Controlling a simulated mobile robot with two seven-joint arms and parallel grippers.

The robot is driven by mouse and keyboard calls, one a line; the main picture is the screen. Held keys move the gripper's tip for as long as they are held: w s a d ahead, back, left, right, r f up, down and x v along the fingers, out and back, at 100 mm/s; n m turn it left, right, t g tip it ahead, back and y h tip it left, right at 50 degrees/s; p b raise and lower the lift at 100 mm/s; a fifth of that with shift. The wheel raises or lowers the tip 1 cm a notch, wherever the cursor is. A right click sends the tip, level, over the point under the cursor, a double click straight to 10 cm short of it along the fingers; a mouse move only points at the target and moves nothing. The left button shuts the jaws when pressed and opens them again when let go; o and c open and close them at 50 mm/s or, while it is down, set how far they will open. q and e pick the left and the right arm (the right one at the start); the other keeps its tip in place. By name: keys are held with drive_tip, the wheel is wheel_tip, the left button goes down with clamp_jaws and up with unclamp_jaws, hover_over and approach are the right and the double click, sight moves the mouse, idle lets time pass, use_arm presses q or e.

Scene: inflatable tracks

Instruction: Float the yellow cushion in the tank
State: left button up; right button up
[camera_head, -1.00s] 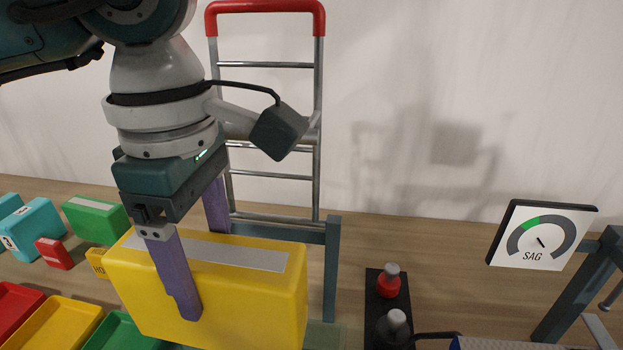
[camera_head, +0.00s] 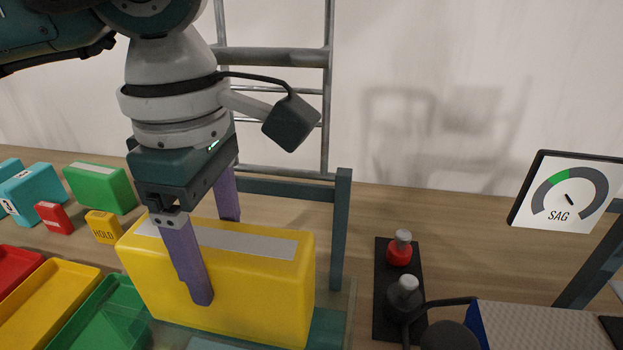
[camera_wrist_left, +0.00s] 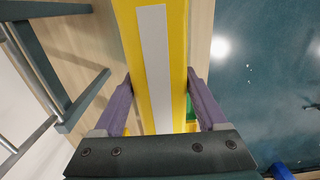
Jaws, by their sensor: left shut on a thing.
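The yellow cushion (camera_head: 255,270) is a large upright block with a grey strip along its top. My left gripper (camera_head: 217,255) is shut on it, with one purple finger on the near face and the other behind it. The left wrist view shows the cushion (camera_wrist_left: 178,60) between both fingers. A clear, greenish edge (camera_head: 340,318), probably the tank's, shows beside the cushion's lower right; the cushion hides much there. In the left wrist view a dark teal surface (camera_wrist_left: 270,90) with a bright glare lies to the right; I cannot tell whether it is water. My right gripper is not seen.
Red, yellow (camera_head: 50,300) and green (camera_head: 105,315) trays lie at the lower left, with teal, green (camera_head: 100,187) and red blocks and a yellow HOLD block (camera_head: 103,227) behind. A blue-grey frame post (camera_head: 341,230) stands right of the cushion. Valves (camera_head: 400,250) and a SAG gauge (camera_head: 568,190) are further right.

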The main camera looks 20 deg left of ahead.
use_arm(q)
drive_tip(key=shift+f, duration=0.35)
drive_tip(key=o, duration=1.5)
drive_tip(key=shift+r, duration=0.15)
